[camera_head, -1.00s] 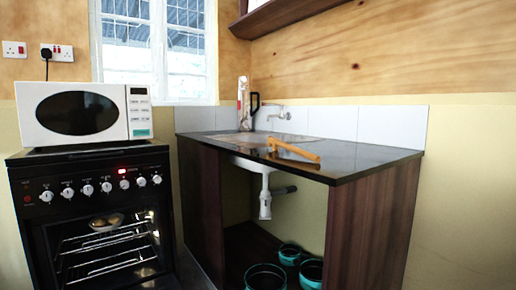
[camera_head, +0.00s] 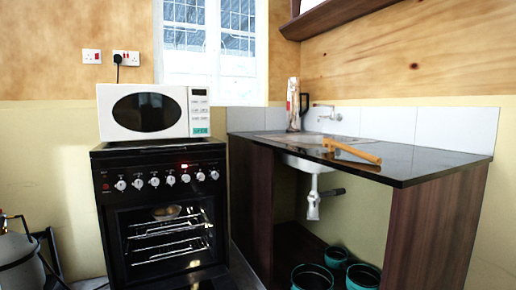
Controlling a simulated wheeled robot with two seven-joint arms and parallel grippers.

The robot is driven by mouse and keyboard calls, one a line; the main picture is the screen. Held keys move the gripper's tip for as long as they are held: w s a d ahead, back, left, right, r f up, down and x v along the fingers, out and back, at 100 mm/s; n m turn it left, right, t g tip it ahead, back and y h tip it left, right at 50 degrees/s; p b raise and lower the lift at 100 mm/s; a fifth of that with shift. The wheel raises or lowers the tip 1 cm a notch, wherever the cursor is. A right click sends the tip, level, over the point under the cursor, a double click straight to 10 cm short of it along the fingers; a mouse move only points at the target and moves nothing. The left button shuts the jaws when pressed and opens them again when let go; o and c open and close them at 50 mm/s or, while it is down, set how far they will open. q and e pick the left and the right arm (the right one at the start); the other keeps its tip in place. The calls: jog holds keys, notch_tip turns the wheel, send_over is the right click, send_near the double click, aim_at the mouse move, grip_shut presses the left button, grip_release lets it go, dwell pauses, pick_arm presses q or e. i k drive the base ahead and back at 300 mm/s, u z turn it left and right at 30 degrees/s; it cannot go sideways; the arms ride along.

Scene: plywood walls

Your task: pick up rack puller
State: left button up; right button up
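A light wooden tool (camera_head: 352,151), which looks like the rack puller, lies on the black countertop (camera_head: 425,162) near its front edge, to the right of the sink. Its long flat handle points right, and a shorter piece sticks up at its left end. The oven (camera_head: 165,240) stands left of the counter; its inside is exposed, with wire racks (camera_head: 170,247) and a small bowl-like item (camera_head: 166,212) on the upper one. Neither of my grippers is in view.
A white microwave (camera_head: 152,111) sits on top of the oven. A tap (camera_head: 327,112) and a bottle-like item (camera_head: 293,104) stand behind the sink. Teal pots (camera_head: 312,277) rest under the counter. A grey rounded object (camera_head: 18,262) is at the lower left.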

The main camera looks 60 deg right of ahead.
aim_at(330, 144)
jog(key=u, duration=0.3)
jog(key=k, duration=0.9)
jog(key=z, duration=1.35)
